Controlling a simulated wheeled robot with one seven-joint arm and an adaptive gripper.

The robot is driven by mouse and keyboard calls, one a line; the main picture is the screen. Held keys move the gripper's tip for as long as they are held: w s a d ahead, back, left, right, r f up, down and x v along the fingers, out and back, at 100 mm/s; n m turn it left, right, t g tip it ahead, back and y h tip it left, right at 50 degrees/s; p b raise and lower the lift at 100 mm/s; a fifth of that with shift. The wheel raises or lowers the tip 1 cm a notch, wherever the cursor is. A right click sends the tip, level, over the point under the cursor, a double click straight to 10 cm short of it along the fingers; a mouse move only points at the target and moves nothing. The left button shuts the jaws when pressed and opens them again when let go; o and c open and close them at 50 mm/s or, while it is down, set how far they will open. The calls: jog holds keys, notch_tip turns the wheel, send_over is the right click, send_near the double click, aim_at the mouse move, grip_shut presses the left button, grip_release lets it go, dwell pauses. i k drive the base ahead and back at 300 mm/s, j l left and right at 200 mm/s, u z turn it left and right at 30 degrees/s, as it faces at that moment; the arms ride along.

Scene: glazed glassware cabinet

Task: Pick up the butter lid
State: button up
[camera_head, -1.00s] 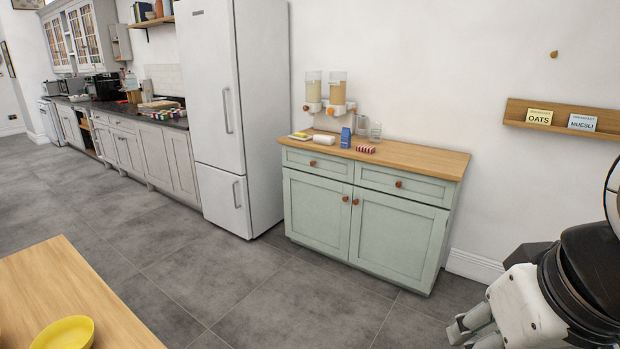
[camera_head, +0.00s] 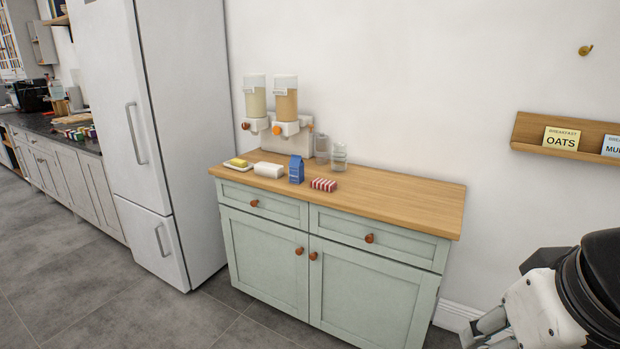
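The butter lid looks to be the white rounded block (camera_head: 269,170) on the wooden top of the green cabinet. It lies just right of a white dish (camera_head: 231,167) with yellow butter (camera_head: 238,162) on it, apart from or close beside it. My gripper (camera_head: 484,338) is at the lower right edge, partly cut off, well away from the cabinet top and the lid. Its fingertips are not clear enough to tell whether it is open or shut.
A blue carton (camera_head: 296,169) and a red-striped packet (camera_head: 323,184) stand right of the lid. Behind are two cereal dispensers (camera_head: 285,105) and glass jars (camera_head: 339,157). The right part of the wooden top (camera_head: 410,200) is clear. A tall fridge (camera_head: 150,130) stands left.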

aim_at(269, 169)
jog(key=i+j+u, duration=0.15)
jog(key=i+u, duration=0.3)
jog(key=i+l+u, duration=0.1)
jog(key=i+u, duration=0.3)
jog(key=i+l+u, duration=0.2)
jog(key=i+u, duration=0.25)
jog(key=i, duration=0.15)
jog(key=i+u, duration=0.15)
jog(key=i, duration=0.7)
jog(key=i+l+z, duration=0.15)
jog(key=i+z, duration=0.25)
jog(key=i, duration=0.25)
jog(key=i+z, duration=0.4)
jog(key=i, duration=0.25)
